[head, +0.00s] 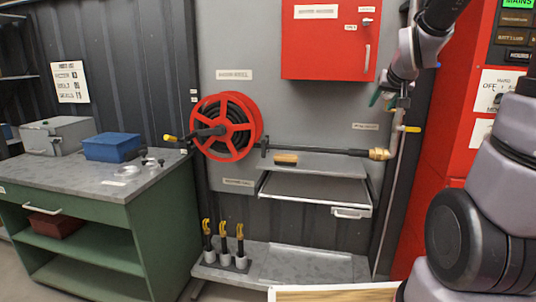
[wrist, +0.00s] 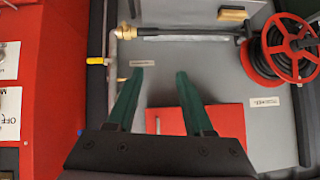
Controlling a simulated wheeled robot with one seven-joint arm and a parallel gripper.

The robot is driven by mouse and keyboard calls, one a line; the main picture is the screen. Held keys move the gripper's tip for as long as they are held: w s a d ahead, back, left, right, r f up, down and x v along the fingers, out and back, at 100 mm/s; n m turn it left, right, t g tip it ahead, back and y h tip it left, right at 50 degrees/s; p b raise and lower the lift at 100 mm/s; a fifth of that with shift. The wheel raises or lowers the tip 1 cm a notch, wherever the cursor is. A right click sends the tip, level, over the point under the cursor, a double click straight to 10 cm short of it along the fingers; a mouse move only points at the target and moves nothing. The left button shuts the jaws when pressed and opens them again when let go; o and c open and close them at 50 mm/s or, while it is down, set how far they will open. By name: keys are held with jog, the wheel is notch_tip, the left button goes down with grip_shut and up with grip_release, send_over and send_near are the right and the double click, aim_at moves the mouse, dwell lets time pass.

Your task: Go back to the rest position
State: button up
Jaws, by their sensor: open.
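My gripper (wrist: 161,73) is open in the wrist view, its two green fingers apart with nothing between them. That view is upside down compared with the head view. In the head view my gripper (head: 382,97) is small and partly hidden, at the upper right beside the red wall cabinet (head: 325,45). The cabinet also shows beyond the fingers in the wrist view (wrist: 205,118). I cannot tell the exact gap to the cabinet or to the pipe (head: 392,150) near it.
A red hose reel (head: 252,110) is on the wall, with a brass nozzle (head: 379,154) at right. A brush (head: 286,158) lies on the shelf (head: 315,165) above an open drawer (head: 315,189). A green workbench (head: 95,213) holds a blue box (head: 112,147). A red panel (head: 440,120) is right.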

jog(key=s+a+r+g+y, duration=0.1)
jog(key=s+a, duration=0.2)
jog(key=s, duration=0.4)
jog(key=s+a+r+g+y, duration=0.1)
jog(key=s+a, duration=0.1)
jog(key=s, duration=0.6)
jog(key=s+a+r+m+g+y, duration=0.1)
jog(key=s+a+r, duration=0.1)
jog(key=s, duration=0.5)
jog(key=shift+s+a, duration=0.35)
jog(key=shift+a, duration=0.45)
jog(key=shift+c, duration=0.4)
